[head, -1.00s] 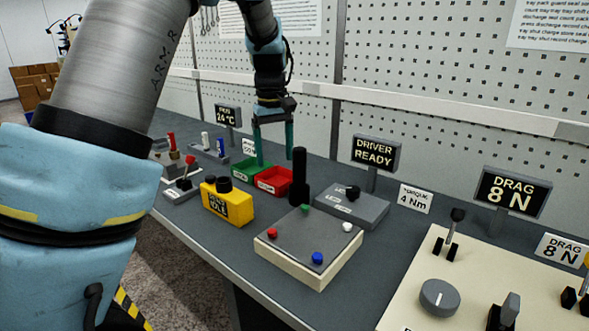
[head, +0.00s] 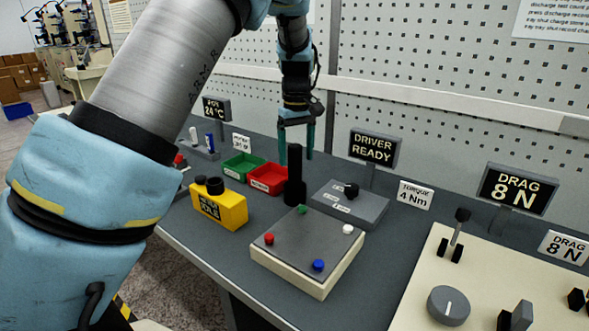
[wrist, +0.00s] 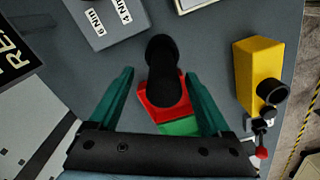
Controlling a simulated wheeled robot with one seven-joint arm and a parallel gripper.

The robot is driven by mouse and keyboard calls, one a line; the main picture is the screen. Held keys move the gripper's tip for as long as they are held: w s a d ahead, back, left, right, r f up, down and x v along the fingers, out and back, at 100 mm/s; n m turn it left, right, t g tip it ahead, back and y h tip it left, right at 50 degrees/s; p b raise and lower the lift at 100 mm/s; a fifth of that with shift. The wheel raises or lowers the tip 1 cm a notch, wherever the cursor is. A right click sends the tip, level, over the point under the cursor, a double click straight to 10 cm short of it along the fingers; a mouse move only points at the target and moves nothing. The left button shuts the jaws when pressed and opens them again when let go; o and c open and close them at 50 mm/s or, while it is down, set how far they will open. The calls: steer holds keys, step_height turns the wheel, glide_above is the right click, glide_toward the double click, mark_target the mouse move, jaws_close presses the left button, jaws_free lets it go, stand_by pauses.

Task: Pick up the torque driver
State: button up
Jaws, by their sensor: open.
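The torque driver, a black upright cylinder on a wider round foot (head: 294,188), stands on the grey bench behind the cream button box. My gripper (head: 296,148) is open and empty, its two teal fingers pointing down near the driver's top in the head view. In the wrist view the driver (wrist: 163,70) shows between and just beyond the open fingertips of my gripper (wrist: 157,76). I cannot tell the exact height gap.
A red tray (head: 268,180) and a green tray (head: 243,167) sit left of the driver. A yellow box (head: 221,209) with black knobs is at front left. The button box (head: 306,252) is in front, and a grey switch box (head: 350,204) is close on the right.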

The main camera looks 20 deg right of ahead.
mark_target(295, 172)
steer(key=shift+a+f+p, duration=0.15)
steer(key=shift+f+p, duration=0.4)
steer(key=shift+f, duration=0.95)
steer(key=shift+a+f+p, duration=0.1)
steer(key=shift+f+p, duration=0.45)
steer(key=shift+f, duration=0.9)
jaws_close()
